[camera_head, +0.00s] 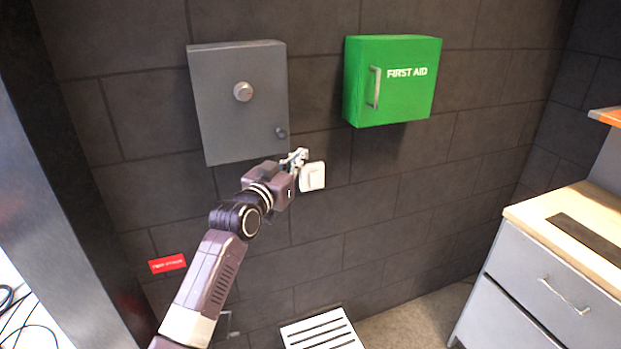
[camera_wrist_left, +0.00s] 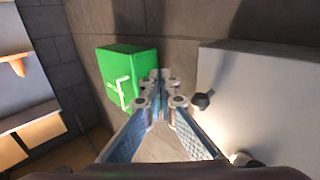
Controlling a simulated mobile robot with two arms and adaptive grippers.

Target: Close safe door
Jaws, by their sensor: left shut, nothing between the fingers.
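The grey safe (camera_head: 225,120) hangs on the dark wall at upper left in the head view. Its door front carries a round dial (camera_head: 243,91) and a small knob (camera_head: 281,133). The door looks flush with the body, with no gap visible. My left gripper (camera_head: 299,156) is shut and empty, just below and right of the safe's lower right corner, apart from it. In the left wrist view the safe (camera_wrist_left: 265,95) fills the right side, with the small knob (camera_wrist_left: 204,100) right of the fingertips (camera_wrist_left: 161,78). My right gripper is not in view.
A green first aid box (camera_head: 405,85) hangs right of the safe. A white switch plate (camera_head: 312,177) is on the wall beside the gripper. A grey drawer cabinet (camera_head: 540,280) with a wooden top stands at right. A slatted white object (camera_head: 320,331) is below. Wall between is clear.

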